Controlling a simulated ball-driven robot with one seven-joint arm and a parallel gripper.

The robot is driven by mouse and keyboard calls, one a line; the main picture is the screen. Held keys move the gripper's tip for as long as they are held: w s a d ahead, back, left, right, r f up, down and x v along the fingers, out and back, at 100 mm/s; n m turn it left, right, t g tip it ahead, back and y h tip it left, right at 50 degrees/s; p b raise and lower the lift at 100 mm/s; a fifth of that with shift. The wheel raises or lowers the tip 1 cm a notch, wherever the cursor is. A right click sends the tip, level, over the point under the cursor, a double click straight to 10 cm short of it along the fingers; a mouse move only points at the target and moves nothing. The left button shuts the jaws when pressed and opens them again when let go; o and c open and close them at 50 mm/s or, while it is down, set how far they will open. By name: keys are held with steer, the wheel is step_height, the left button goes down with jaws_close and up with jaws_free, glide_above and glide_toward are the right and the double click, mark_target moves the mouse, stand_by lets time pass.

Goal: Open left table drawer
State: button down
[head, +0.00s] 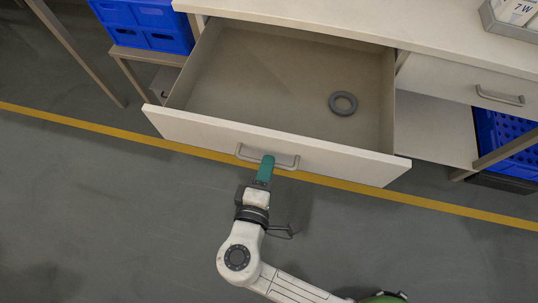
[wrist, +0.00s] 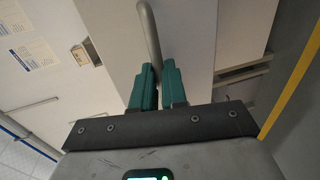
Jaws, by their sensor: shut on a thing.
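The left table drawer (head: 276,146) stands pulled far out from the table in the head view, its inside open to sight. A grey ring (head: 343,103) lies on the drawer floor toward the right. My gripper (head: 266,166) is at the drawer's handle (head: 245,155), with its green fingers around the bar. In the wrist view the green fingers (wrist: 158,84) are closed on the grey handle bar (wrist: 150,35).
A second, shut drawer with a handle (head: 500,96) is to the right. Blue crates (head: 148,22) stand at the upper left and a blue crate (head: 508,140) sits under the table at right. The floor in front is clear, crossed by a yellow line (head: 455,210).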

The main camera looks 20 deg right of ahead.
stand_by(0.3)
steer(key=c, duration=1.2)
jaws_free()
steer(key=shift+o, duration=0.2)
steer(key=shift+s, duration=0.1)
steer(key=v, duration=1)
steer(key=shift+s+a, duration=0.25)
steer(key=shift+s, duration=0.05)
